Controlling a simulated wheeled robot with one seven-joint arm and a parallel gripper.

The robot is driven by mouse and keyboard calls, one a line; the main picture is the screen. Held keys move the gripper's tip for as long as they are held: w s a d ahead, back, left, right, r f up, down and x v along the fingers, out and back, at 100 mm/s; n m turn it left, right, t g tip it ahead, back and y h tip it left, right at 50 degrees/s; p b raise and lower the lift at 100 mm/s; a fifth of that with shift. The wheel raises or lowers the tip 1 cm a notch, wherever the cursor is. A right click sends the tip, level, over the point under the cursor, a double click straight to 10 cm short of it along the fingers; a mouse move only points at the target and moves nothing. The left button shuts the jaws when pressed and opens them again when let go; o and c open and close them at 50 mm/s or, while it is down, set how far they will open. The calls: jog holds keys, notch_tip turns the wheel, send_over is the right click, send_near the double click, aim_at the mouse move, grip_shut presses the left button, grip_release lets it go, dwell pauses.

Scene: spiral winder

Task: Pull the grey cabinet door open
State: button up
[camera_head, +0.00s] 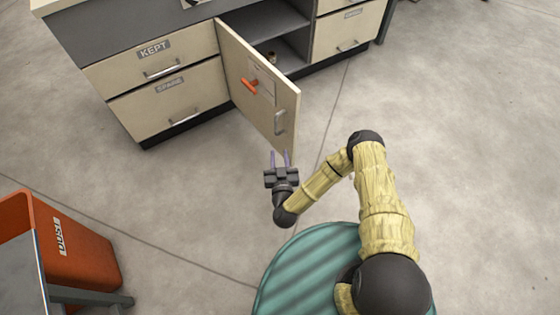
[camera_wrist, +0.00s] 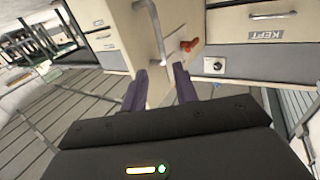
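The cabinet door (camera_head: 262,108) is a cream panel on the grey-topped cabinet (camera_head: 100,38). It stands swung well out, with the dark interior (camera_head: 262,22) exposed behind it. A silver bar handle (camera_head: 279,122) is near its free edge and also shows in the wrist view (camera_wrist: 149,28). An orange hook (camera_head: 249,86) and a paper sheet (camera_head: 262,72) are on the same face. My gripper (camera_head: 281,154) is just below the handle in the head view, its two purple fingers apart and nothing between them. In the wrist view the fingers (camera_wrist: 160,74) point toward the door, apart from the handle.
Drawers labelled KEPT (camera_head: 153,50) and another below flank the door on the left; more drawers (camera_head: 345,28) are on the right. A small brown item (camera_head: 271,57) sits inside the cabinet. An orange bin (camera_head: 80,255) stands at lower left. The floor around the door is clear.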

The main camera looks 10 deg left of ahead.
jog(key=shift+p+v, duration=0.55)
jog(key=shift+v, duration=0.9)
